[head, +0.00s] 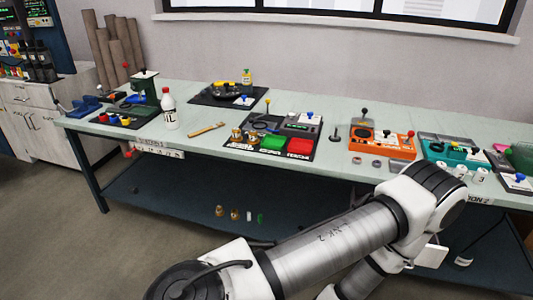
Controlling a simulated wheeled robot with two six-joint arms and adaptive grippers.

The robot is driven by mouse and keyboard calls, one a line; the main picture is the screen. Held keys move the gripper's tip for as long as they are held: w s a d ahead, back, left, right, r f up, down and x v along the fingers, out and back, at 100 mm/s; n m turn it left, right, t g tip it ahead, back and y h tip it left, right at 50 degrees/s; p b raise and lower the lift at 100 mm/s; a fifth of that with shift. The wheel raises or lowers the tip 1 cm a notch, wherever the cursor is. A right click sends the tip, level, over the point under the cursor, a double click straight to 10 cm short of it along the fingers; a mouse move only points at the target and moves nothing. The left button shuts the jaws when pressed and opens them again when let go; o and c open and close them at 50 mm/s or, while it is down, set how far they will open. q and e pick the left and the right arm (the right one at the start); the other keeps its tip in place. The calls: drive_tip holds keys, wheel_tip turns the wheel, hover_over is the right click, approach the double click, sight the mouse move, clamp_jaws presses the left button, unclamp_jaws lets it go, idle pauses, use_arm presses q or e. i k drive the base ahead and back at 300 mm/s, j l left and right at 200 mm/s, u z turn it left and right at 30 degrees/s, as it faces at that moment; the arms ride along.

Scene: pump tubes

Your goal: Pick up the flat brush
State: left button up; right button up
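A small flat wooden-coloured piece (207,130), which looks like the flat brush, lies on the pale green workbench (190,150). It is between the white bottle with a red cap (168,108) and the dark mat of coloured trays. It is too small to make out its bristles. One of my arms, grey and white, crosses the lower right in front of the bench, bent at its elbow. Neither of my grippers shows in the head view, so I see no gripper near the brush.
A dark mat with a green tray (272,143), a red tray (300,146) and brass fittings is right of the brush. An orange device (382,139) stands farther right. Several small parts lie on the lower shelf (150,205). Bench surface around the brush is clear.

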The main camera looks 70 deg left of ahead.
sight(221, 124)
drive_tip(key=u, duration=2.6)
drive_tip(key=z, duration=0.4)
